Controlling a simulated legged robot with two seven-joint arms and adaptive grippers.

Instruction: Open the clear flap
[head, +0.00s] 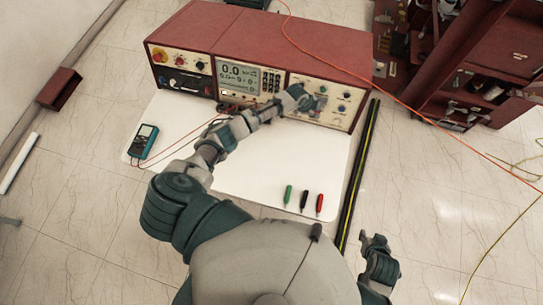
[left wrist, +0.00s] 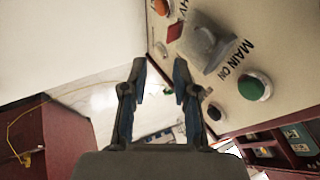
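The clear flap (left wrist: 206,42) is a translucent grey cover on the console's right panel (head: 335,108), beside the "MAIN ON" label. In the left wrist view it sits up and to the right of my fingertips; it looks shut against the panel, and I see no contact. In the head view it is too small to make out clearly. My left gripper (head: 300,95) is in front of that panel; in the left wrist view its fingers (left wrist: 160,70) are apart with nothing between them. My right gripper (head: 374,241) is low at the right, away from the console, apparently open and empty.
A blue multimeter (head: 144,140) and several coloured probes (head: 304,199) lie on the white mat (head: 250,180). A red cable (head: 400,98) crosses at the right. A dark cabinet (head: 455,60) stands behind right.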

